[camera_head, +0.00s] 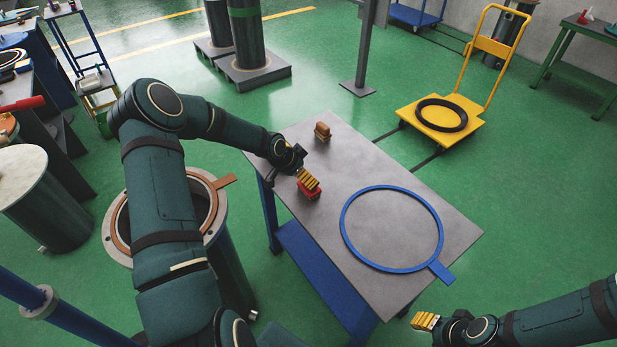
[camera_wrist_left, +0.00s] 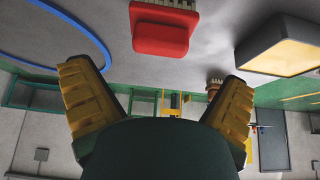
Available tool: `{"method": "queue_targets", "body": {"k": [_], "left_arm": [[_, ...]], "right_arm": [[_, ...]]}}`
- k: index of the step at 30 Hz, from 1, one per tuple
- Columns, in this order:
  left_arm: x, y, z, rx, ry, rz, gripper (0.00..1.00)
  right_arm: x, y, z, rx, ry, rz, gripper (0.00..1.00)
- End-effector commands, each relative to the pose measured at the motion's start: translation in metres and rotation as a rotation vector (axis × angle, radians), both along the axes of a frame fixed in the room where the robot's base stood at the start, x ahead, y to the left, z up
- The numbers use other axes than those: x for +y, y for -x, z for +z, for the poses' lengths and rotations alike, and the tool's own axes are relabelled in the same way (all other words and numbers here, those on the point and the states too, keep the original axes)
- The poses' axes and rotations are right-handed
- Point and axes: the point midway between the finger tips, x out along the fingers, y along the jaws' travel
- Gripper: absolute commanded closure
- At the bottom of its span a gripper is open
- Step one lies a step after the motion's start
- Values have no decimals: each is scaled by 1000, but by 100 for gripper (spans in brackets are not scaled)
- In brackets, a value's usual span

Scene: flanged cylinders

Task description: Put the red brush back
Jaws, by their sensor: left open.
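The red brush (camera_head: 312,193) lies on the grey table near its left edge. In the left wrist view the red brush (camera_wrist_left: 160,36) shows as a red block with pale bristles, cut off by the top edge. My left gripper (camera_head: 306,180) is right at the brush in the head view, its yellow fingers partly hiding it. In the wrist view my left gripper (camera_wrist_left: 156,76) has its fingers wide apart, with nothing between them. The brush appears just beyond the fingertips. My right gripper (camera_head: 425,321) is at the lower right, off the table; its finger gap is unclear.
A brown brush (camera_head: 322,132) stands at the table's far left part. A blue ring with a tab (camera_head: 342,226) lies on the table (camera_head: 365,165). A flanged cylinder with an orange-brown ring (camera_head: 110,232) stands left of the table. A yellow cart (camera_head: 465,133) stands behind.

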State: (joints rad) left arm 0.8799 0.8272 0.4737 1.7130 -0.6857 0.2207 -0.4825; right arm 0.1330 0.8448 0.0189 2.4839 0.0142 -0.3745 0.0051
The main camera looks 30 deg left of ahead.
Motion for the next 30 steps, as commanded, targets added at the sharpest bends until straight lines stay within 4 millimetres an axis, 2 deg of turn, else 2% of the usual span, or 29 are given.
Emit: {"method": "queue_targets", "body": {"k": [3, 9, 16, 19, 20, 23, 25, 27, 30], "left_arm": [[6, 13, 23, 1, 0, 2, 0], [12, 27, 47, 1, -1, 1, 0], [13, 33, 57, 2, 2, 0, 0], [0, 33, 53, 7, 20, -1, 0], [-9, 33, 51, 12, 35, -1, 0], [-62, 39, 37, 45, 117, 12, 0], [-111, 51, 23, 90, 192, 36, 0], [-161, 70, 10, 151, 262, 78, 0], [-219, 109, -7, 250, 329, 160, 0]], "right_arm": [[0, 0, 4, 0, -1, 0, 53], [0, 0, 7, 0, -2, 0, 53], [0, 0, 8, 0, -2, 0, 53], [0, 0, 8, 0, -2, 0, 53], [0, 0, 8, 0, -2, 0, 53], [0, 0, 8, 0, -2, 0, 53], [0, 0, 8, 0, -2, 0, 53], [0, 0, 8, 0, -2, 0, 53], [0, 0, 8, 0, -1, 0, 53]]}}
